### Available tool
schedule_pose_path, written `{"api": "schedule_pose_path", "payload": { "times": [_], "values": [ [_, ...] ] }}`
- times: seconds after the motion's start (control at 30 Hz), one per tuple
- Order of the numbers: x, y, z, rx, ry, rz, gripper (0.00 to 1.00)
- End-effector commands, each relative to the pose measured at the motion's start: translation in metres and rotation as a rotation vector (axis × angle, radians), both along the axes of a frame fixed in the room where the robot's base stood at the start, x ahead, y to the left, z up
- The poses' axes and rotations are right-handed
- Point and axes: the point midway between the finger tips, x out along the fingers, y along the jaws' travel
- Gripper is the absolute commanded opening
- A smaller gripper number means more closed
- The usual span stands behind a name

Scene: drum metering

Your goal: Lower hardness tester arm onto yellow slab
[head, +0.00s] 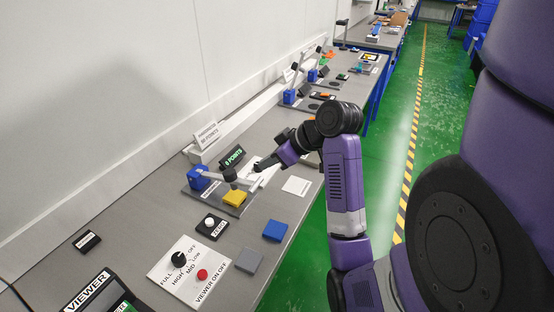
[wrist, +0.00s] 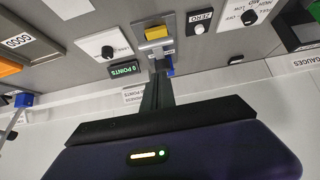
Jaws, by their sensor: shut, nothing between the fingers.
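The yellow slab (head: 235,198) lies on the grey base plate of the hardness tester, and it also shows in the wrist view (wrist: 158,32). The tester's light grey arm (head: 212,176) runs from a blue block (head: 198,180) and carries a dark cylinder (head: 230,174) just over the slab's far edge. I cannot tell whether the cylinder touches the slab. My gripper (head: 260,166) is shut and empty, close to the free end of the tester arm. In the wrist view my fingers (wrist: 157,72) point toward the tester, and they hide part of it.
A display (head: 232,157) reading 0 POINTS stands behind the tester. A zero knob box (head: 211,226), a blue slab (head: 275,230), a grey slab (head: 249,260) and a viewer switch panel (head: 190,271) lie nearer.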

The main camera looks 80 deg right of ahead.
Motion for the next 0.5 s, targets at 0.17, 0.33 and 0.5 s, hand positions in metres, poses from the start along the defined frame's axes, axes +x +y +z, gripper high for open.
{"api": "schedule_pose_path", "payload": {
  "times": [0.17,0.33,0.5],
  "values": [
    [0.023,-0.005,-0.025,0.005,0.003,0.0,0.0],
    [0.024,-0.005,-0.049,0.003,0.002,-0.003,0.0],
    [0.024,-0.006,-0.063,0.001,0.002,-0.001,0.0]
  ]
}}
